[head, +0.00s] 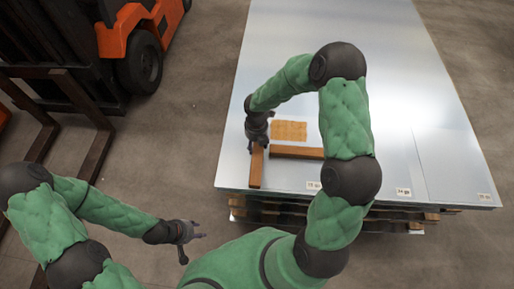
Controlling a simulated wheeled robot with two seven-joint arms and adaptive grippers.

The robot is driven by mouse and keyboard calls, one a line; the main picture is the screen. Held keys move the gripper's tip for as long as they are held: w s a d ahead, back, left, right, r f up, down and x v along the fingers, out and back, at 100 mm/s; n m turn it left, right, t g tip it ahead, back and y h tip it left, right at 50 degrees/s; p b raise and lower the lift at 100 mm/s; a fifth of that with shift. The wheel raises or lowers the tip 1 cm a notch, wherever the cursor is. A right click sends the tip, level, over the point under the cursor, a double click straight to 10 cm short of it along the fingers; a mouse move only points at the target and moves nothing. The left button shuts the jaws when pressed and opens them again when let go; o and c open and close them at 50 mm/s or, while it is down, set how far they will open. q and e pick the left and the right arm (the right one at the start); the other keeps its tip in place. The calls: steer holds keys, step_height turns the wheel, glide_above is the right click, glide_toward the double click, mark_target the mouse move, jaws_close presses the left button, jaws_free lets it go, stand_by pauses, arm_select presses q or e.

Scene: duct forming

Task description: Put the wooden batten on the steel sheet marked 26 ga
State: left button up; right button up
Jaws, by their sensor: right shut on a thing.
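A wooden batten (256,170) lies lengthwise at the left front edge of the steel sheets (410,90). My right gripper (257,141) is at its far end and shut on it; the fingertips are partly hidden. A second brown wooden piece (296,152) lies crosswise just to the right, its right end close to my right arm. White tags sit along the front edge: a left tag (313,185), a middle tag (403,191) that seems to read 24 ga, and a right tag (484,196). The left and right tags are too small to read surely. My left gripper (196,243) is open and empty, left of the stack.
A light wooden square (289,131) lies behind the crosswise piece. The sheets rest on wooden supports (270,217). An orange forklift (140,45) stands at the upper left, its forks (95,150) near the floor. The sheets' right and far areas are clear.

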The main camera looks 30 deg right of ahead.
mark_target(257, 147)
steer(key=shift+w+d+f, duration=0.2)
steer(key=shift+w+f, duration=0.05)
steer(key=shift+f, duration=0.1)
steer(key=f, duration=0.1)
steer(key=f+b, duration=0.2)
steer(key=shift+w+d+f, duration=0.2)
steer(key=shift+w+f, duration=0.05)
steer(key=shift+f, duration=0.15)
steer(key=shift+r, duration=0.1)
steer(key=o, duration=1)
steer(key=shift+o, duration=0.2)
step_height(257, 147, up, 12)
steer(key=p, duration=0.4)
